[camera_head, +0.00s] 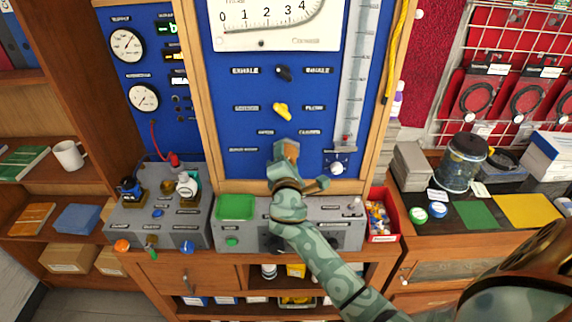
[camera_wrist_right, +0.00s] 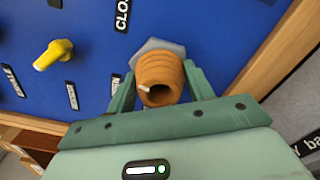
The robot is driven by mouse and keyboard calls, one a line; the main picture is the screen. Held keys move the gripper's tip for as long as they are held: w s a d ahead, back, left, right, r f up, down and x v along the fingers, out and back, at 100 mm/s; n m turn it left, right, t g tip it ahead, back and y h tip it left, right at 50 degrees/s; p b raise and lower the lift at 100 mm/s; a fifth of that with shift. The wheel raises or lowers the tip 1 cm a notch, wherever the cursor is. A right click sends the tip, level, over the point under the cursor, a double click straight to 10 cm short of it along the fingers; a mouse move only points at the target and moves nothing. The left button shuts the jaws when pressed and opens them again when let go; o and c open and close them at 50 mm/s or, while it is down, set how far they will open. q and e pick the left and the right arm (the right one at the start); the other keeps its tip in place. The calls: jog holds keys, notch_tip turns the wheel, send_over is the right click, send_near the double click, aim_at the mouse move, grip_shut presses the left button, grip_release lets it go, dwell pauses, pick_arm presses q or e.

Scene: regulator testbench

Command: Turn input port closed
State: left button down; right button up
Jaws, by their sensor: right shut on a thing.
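The input port is a ribbed orange-brown round fitting (camera_wrist_right: 160,80) with a dark open bore and a small pale mark on its rim. It stands out from a grey hex base on the blue panel (camera_head: 225,120). My right gripper (camera_wrist_right: 158,86) has one green finger on each side of it and is shut on it. A label reading "CLOS" (camera_wrist_right: 122,12), cut off, is above the port in the wrist view. My left gripper is not in view.
A yellow knob (camera_head: 282,111) and a black knob (camera_head: 284,73) sit above the port. A white-based valve (camera_head: 337,168) is to its right. A grey bench box with a green pad (camera_head: 235,207) stands below. A red parts bin (camera_head: 384,237) is at right.

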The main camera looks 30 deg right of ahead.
jog(key=m, duration=0.1)
jog(key=m+b, duration=0.1)
jog(key=shift+f+m, duration=0.25)
jog(key=shift+m, duration=0.15)
jog(key=shift+r+m+b, duration=0.1)
jog(key=shift+m+b, duration=0.9)
jog(key=shift+m, duration=0.5)
jog(key=o, duration=1)
jog(key=shift+c, duration=0.2)
jog(key=shift+r, duration=0.1)
